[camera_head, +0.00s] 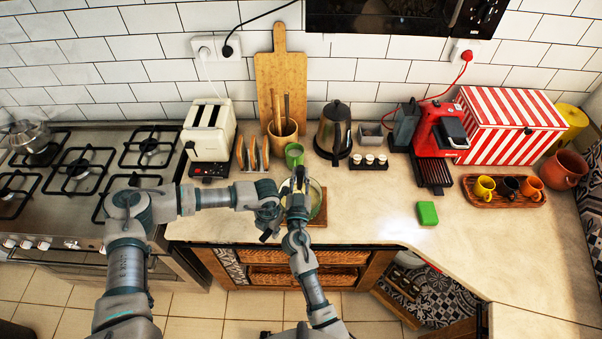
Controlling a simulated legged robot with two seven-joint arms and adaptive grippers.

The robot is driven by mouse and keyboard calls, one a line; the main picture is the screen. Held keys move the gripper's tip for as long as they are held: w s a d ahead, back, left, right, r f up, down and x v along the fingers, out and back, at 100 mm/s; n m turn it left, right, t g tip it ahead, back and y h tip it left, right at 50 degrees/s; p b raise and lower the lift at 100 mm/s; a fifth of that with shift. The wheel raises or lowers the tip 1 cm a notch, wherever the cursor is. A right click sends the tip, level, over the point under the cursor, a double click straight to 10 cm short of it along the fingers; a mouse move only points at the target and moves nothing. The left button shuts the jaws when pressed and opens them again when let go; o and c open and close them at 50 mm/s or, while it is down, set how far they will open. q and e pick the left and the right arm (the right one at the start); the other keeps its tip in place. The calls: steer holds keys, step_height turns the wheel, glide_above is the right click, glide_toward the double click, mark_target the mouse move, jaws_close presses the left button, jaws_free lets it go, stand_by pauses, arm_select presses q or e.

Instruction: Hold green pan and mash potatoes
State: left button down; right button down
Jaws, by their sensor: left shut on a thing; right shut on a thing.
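The green pan (317,198) stands on a wooden board (321,220) near the front edge of the counter, mostly hidden behind my arms. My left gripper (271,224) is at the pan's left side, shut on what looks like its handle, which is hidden. My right gripper (299,184) is over the pan, shut on a tool that I take to be the masher; little of it shows. The potatoes cannot be made out inside the pan.
A green mug (294,155), wooden utensil pot (283,133), kettle (334,132) and white toaster (208,131) stand behind. The stove (85,190) is left. A green sponge (427,213) and a tray with cups (505,200) are right. Counter between pan and sponge is clear.

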arm_select(q)
steer(key=shift+w+d+r, duration=0.15)
steer(key=shift+d+r, duration=0.2)
steer(key=shift+d, duration=0.15)
steer(key=shift+w+d, duration=0.1)
arm_select(e)
steer(key=shift+s+d+f+n+y, duration=0.1)
steer(key=shift+d+n+y, duration=0.2)
steer(key=shift+d, duration=0.25)
arm_select(q)
steer(key=shift+a+f, duration=0.2)
steer(key=shift+a, duration=0.15)
arm_select(e)
steer(key=shift+w+d, duration=0.9)
steer(key=shift+d, duration=0.1)
arm_select(q)
steer(key=shift+s, duration=0.2)
arm_select(e)
steer(key=shift+r, duration=0.2)
step_height(320, 180, up, 10)
steer(key=shift+f, duration=0.2)
